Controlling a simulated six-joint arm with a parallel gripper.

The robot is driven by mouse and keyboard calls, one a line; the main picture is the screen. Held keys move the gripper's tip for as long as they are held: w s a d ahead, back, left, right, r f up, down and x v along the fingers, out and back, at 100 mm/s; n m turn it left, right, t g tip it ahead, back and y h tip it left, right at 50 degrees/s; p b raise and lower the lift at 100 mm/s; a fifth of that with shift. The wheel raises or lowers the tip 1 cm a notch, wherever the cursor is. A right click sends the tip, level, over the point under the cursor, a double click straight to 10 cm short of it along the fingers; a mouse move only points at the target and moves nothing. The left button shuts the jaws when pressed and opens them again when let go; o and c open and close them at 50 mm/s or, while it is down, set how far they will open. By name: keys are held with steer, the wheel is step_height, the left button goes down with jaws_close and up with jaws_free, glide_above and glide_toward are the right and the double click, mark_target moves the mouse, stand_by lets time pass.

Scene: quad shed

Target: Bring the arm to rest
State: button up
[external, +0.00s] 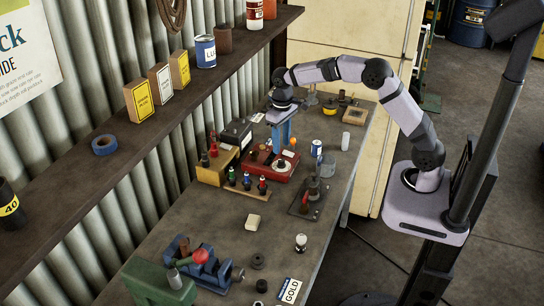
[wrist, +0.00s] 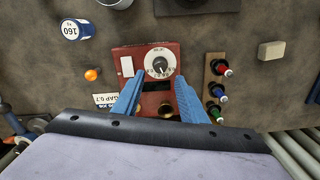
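My gripper (external: 282,140) points down above the red box (external: 256,172) on the workbench, with my arm stretched out from its base at the right. In the wrist view, the two blue fingers of my gripper (wrist: 158,82) are spread apart with nothing held between them. The red box (wrist: 123,88) lies below them, with a white round dial (wrist: 160,63), a dark slot and a brass-coloured part on its face. Whether the fingertips touch the box I cannot tell.
A wooden rack (wrist: 211,72) with red, blue and green-topped pieces stands beside the box. An orange knob (wrist: 92,74) and a blue-and-white can (wrist: 76,29) are on the other side. A blue vise (external: 205,268) is at the front. A shelf (external: 110,170) runs along the wall.

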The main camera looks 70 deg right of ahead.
steer(key=shift+r, duration=0.35)
